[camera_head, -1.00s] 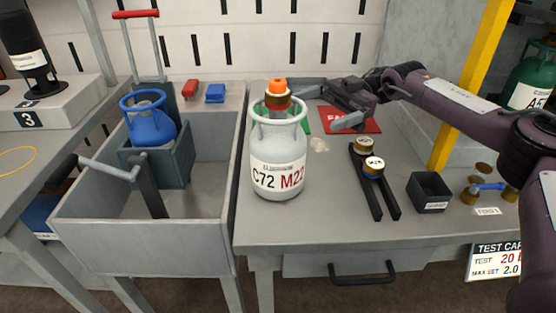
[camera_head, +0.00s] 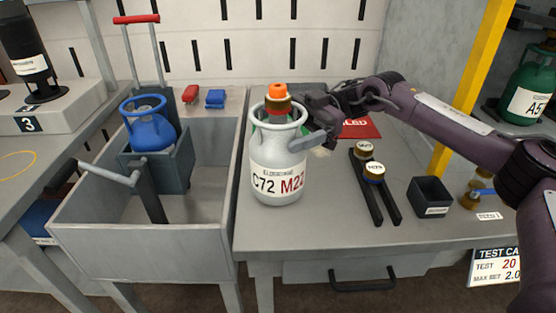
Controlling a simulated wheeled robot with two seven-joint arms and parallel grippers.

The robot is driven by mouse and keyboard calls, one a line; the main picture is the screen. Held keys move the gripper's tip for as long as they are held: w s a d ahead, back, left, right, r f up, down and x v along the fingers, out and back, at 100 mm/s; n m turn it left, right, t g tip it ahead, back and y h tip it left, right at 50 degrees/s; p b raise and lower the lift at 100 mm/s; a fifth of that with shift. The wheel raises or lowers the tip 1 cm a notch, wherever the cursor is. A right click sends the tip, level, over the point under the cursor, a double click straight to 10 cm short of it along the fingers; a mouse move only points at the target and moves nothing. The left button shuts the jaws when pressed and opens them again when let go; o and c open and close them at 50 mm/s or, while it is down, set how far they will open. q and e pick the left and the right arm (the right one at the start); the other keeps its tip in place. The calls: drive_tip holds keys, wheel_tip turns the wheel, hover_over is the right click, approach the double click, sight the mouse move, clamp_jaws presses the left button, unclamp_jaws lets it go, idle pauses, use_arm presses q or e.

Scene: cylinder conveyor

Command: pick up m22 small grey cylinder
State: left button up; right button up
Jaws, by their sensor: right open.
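The small grey cylinder (camera_head: 278,180), marked "C72 M22", stands upright on the grey bench near its left edge. It has a collar handle around its top and an orange-capped brass valve (camera_head: 278,99) inside. My right gripper (camera_head: 307,125) is at the right side of the collar, with its jaws open. One light finger shows at the collar's right front; the other is hidden behind the collar and valve. I cannot tell whether the fingers touch the collar. My left gripper is not in view.
A blue cylinder (camera_head: 151,132) sits in a dark box in the grey trolley (camera_head: 215,205) to the left. A red mat (camera_head: 362,128) lies behind. A black two-rail rack (camera_head: 378,204) with brass fittings and a small black bin (camera_head: 430,194) stand to the right.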

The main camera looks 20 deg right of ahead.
drive_tip(key=c, duration=1.1)
drive_tip(key=shift+r, duration=0.1)
drive_tip(key=shift+c, duration=1)
